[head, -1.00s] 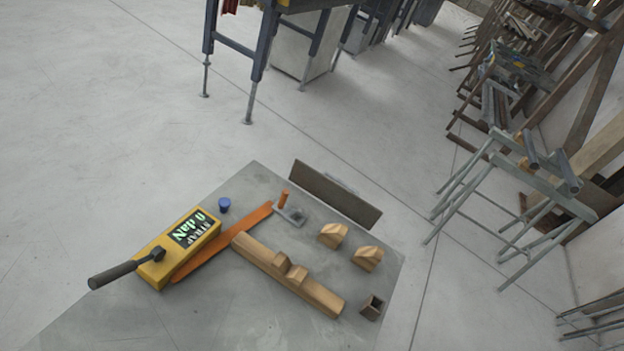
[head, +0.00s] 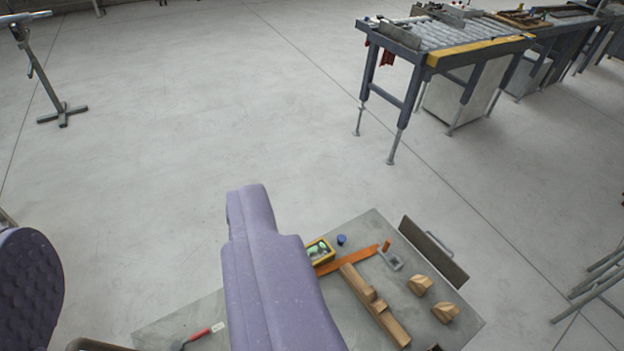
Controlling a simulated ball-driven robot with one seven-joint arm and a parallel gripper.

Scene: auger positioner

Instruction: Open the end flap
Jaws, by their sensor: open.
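A dark brown flat panel (head: 433,252) with a grey bar handle (head: 440,242) stands along the far right edge of the grey table top (head: 368,222). It looks like the end flap. I cannot tell its exact angle or how it is hinged. My gripper's jaws do not show in the head view. A purple link of my arm rises in the lower middle and covers part of the table.
On the table lie a wooden beam (head: 388,322), wooden blocks (head: 420,285), an orange strip (head: 350,259), a yellow device (head: 321,250), a blue cup (head: 341,239) and a red-handled tool (head: 199,333). A roller conveyor (head: 450,45) stands behind. Open floor lies between.

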